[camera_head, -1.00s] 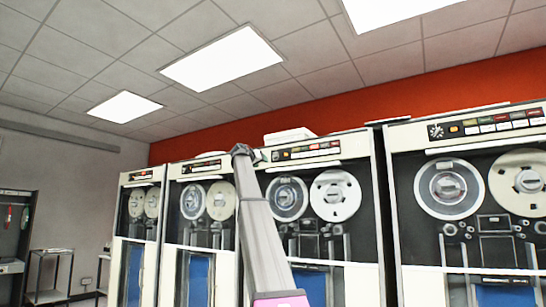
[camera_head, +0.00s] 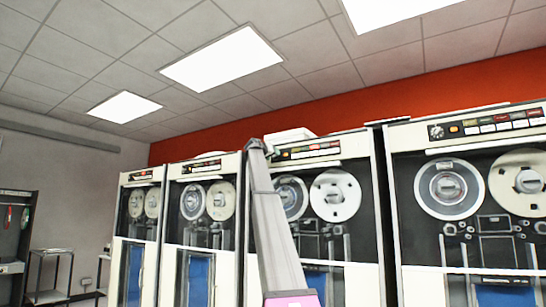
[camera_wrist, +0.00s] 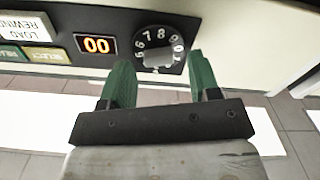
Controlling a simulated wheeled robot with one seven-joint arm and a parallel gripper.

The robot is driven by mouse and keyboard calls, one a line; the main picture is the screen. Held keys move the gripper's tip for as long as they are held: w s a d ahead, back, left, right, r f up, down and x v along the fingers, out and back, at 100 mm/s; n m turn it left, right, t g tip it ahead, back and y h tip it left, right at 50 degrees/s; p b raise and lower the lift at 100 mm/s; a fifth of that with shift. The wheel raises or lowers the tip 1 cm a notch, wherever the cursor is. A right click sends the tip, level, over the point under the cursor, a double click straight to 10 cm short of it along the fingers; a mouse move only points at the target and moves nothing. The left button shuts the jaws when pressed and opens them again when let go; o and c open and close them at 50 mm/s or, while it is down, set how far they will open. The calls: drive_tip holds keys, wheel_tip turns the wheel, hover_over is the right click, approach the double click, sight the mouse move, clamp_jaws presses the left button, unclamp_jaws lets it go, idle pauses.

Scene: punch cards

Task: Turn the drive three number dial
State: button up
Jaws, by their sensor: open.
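The number dial (camera_wrist: 160,46) is a dark round dial with white digits and a pale central knob, on a black panel in the wrist view. A small display (camera_wrist: 96,44) beside it reads 00 in orange. My gripper (camera_wrist: 160,68) has two green fingers, open and empty, one to each side of the dial's lower edge in the picture. I cannot tell whether they touch it. In the head view my arm reaches up to the top panel of the third tape cabinet from the left (camera_head: 360,257), hiding its dial.
Labelled buttons, including SELECT (camera_wrist: 45,57), lie left of the display. Similar tape cabinets stand on both sides, including a large one at the right (camera_head: 398,230). A small side table (camera_head: 50,252) stands far left.

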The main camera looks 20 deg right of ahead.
drive_tip(key=shift+w+d, duration=0.25)
drive_tip(key=shift+d, duration=0.2)
drive_tip(key=c, duration=0.9)
drive_tip(key=shift+n, duration=0.3)
